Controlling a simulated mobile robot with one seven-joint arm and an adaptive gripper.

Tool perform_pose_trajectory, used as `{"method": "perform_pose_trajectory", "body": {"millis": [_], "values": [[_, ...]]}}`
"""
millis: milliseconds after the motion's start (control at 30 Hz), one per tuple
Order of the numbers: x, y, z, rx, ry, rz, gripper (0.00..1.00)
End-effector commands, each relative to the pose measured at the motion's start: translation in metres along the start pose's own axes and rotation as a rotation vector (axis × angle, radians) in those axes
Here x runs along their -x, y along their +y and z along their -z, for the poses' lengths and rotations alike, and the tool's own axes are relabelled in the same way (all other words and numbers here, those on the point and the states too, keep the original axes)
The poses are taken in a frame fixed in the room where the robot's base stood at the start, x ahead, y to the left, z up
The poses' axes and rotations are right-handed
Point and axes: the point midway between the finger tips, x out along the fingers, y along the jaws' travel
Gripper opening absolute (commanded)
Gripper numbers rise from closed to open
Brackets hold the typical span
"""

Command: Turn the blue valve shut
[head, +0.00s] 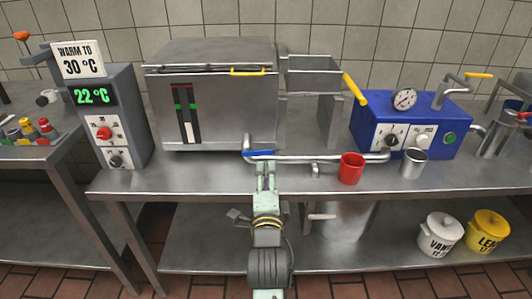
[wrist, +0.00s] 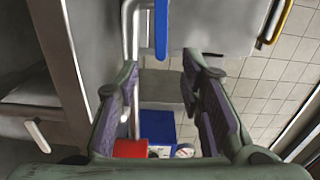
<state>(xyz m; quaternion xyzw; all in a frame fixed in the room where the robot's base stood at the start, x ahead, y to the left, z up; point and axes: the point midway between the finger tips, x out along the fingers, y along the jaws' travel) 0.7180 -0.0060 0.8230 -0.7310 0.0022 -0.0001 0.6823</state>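The blue valve (head: 259,153) is a flat blue lever on the grey pipe at the front foot of the steel tank. It lies roughly along the pipe. It also shows as a blue bar beside the pipe at the top of the wrist view (wrist: 161,28). My gripper (head: 266,166) is just in front of the lever in the head view. In the wrist view the two fingers (wrist: 163,75) stand wide apart with nothing held between them. The lever is beyond the fingertips there; I cannot tell whether they touch it.
The steel tank (head: 210,90) stands behind the valve. The pipe (head: 320,159) runs right to a blue machine (head: 425,120) with a gauge. A red cup (head: 352,169) and a steel cup (head: 413,163) stand near the pipe. A control box (head: 110,125) reading 22 °C stands left.

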Motion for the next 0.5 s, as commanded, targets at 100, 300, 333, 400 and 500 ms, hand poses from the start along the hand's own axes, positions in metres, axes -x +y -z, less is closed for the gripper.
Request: {"method": "perform_pose_trajectory", "body": {"millis": [100,300,333,400,500], "values": [[-0.014,0.001,-0.001,-0.003,-0.002,0.003,0.35],[-0.052,-0.004,-0.001,-0.002,-0.003,0.002,0.35],[-0.059,-0.004,-0.001,-0.002,-0.003,0.001,0.35],[-0.071,-0.004,-0.002,-0.001,-0.003,0.003,0.35],[-0.086,-0.003,-0.002,-0.001,-0.003,0.002,0.35]]}}
